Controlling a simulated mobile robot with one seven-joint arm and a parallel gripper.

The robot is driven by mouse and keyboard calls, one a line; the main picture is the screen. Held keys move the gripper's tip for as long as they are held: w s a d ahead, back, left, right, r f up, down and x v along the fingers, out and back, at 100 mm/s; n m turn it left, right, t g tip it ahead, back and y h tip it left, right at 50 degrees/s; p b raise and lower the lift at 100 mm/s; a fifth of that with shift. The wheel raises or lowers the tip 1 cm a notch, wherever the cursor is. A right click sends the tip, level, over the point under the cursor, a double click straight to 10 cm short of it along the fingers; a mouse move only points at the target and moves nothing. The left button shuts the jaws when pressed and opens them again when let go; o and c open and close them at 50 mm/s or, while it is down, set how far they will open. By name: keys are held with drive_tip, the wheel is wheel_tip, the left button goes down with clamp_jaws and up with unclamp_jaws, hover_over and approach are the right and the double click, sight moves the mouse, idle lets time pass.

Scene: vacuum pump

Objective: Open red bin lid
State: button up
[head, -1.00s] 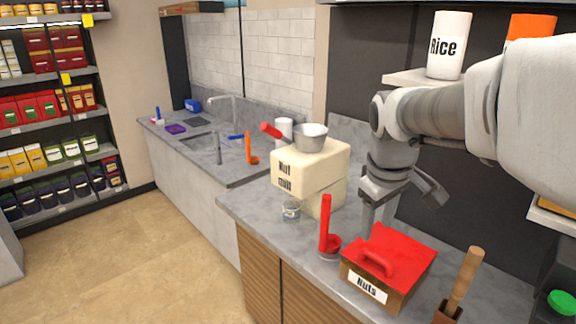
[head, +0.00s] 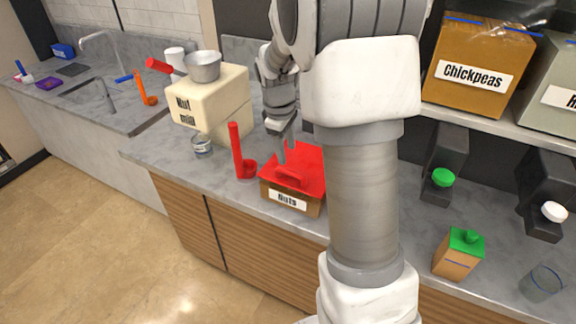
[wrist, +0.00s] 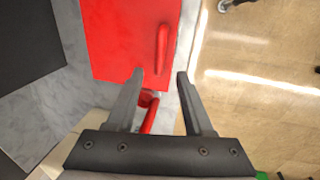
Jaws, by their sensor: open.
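The red lid (head: 312,160) lies flat and closed on a brown box (head: 267,196) labelled "Nuts", on the grey counter. Its raised red handle (head: 291,177) is on the side facing the room. In the wrist view the lid (wrist: 115,35) fills the upper middle, and its handle (wrist: 162,48) lies just beyond the fingertips. My gripper (wrist: 160,75) is open and empty, fingers apart, not closed around the handle. In the head view my gripper (head: 283,150) hangs pointing down by the lid's left back part; my arm hides some of the counter to the right.
A red ladle (head: 237,152) stands left of the box and shows below the lid between my fingers in the wrist view (wrist: 149,115). A cream nut mill (head: 212,98) stands further left. A shelf with a Chickpeas box (head: 477,62) is at upper right.

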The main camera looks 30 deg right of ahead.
sight(289, 171)
drive_tip(key=f, duration=0.2)
drive_tip(key=d+f, duration=0.1)
drive_tip(key=f, duration=0.2)
drive_tip(key=w+f, duration=0.1)
drive_tip(key=f, duration=0.1)
drive_tip(key=shift+d+f, duration=0.15)
drive_tip(key=shift+f, duration=0.25)
drive_tip(key=shift+c, duration=0.2)
clamp_jaws()
idle(0.8)
